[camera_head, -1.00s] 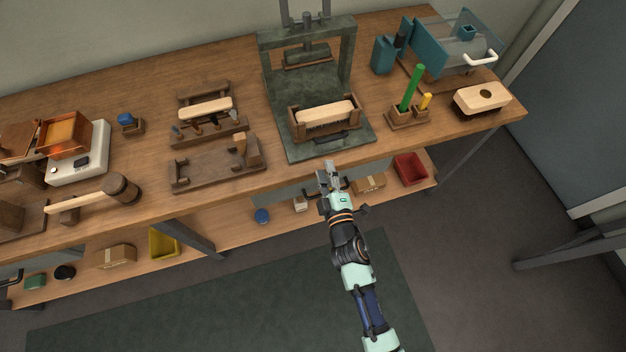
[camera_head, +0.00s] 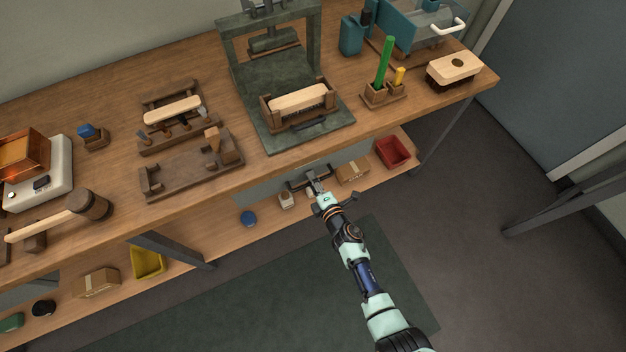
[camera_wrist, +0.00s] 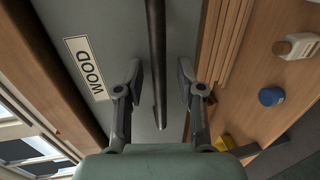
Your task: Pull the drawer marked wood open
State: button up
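The drawer front (camera_wrist: 111,20) is a flat grey panel under the bench top, with a white label (camera_wrist: 87,68) reading WOOD. It also shows in the head view (camera_head: 262,190), partly covered by the bench edge. Its handle (camera_wrist: 157,55) is a dark bar running away from my gripper in the wrist view. In the head view the dark handle (camera_head: 296,185) shows beside my gripper (camera_head: 316,181). My gripper (camera_wrist: 160,85) is open, one finger on each side of the bar, with gaps visible on both sides. The drawer appears closed.
The bench top (camera_head: 215,195) overhangs the drawer. On the lower shelf are a white bottle (camera_head: 286,200), a blue-lidded jar (camera_head: 248,218), a cardboard box (camera_head: 352,171) and a red bin (camera_head: 393,152). The floor in front (camera_head: 260,290) is clear.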

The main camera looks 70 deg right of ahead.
grip_shut()
dwell(0.3)
